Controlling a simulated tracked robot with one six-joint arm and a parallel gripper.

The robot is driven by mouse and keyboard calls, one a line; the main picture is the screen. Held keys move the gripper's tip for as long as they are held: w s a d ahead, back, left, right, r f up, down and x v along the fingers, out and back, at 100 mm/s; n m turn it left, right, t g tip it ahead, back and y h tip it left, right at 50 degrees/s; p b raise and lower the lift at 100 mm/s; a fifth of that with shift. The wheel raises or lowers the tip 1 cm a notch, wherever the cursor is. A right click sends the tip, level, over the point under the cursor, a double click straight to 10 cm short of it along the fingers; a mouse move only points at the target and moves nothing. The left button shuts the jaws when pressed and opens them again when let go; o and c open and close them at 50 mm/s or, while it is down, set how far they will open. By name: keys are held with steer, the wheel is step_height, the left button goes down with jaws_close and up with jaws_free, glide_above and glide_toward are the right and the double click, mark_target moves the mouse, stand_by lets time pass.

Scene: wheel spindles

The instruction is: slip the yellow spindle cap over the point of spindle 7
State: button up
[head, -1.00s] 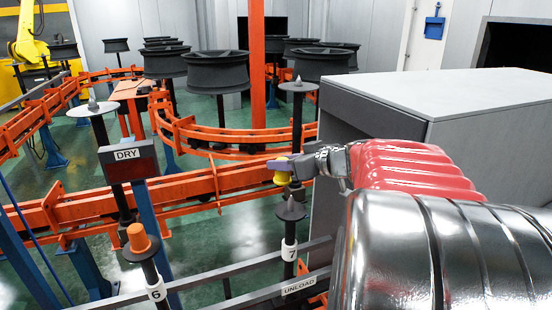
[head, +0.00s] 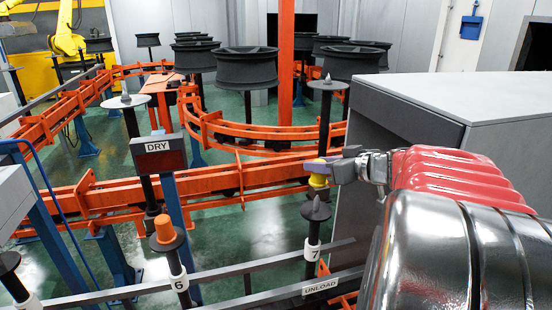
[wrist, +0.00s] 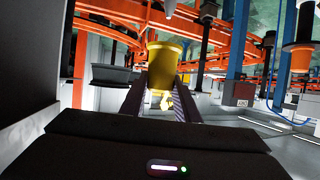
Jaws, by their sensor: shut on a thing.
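The yellow spindle cap (head: 318,180) is held in my gripper (head: 319,172), just above the point of spindle 7 (head: 315,211). It looks upright and nearly in line with the point in the head view. A small gap seems to show between them, but I cannot tell the alignment in depth. In the wrist view the yellow cap (wrist: 166,64) sits between the two dark fingers of my gripper (wrist: 160,90). Spindle 7 has a grey cone tip over a dark disc, and a white label "7". Its point cannot be made out in the wrist view.
Spindle 6 (head: 179,267) stands to the left with an orange cap (head: 165,229) on it. A grey cabinet (head: 440,110) stands close to the right of my gripper. Grey rails (head: 255,268) and an UNLOAD sign (head: 320,286) lie near spindle 7. Orange track (head: 220,182) runs behind.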

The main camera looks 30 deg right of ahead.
mark_target(318, 186)
steer(key=shift+f, duration=3.35)
steer(key=shift+f, duration=1.1)
steer(key=o, duration=1.1)
steer(key=shift+s, duration=0.15)
steer(key=v, duration=1.3)
steer(key=shift+s, duration=0.3)
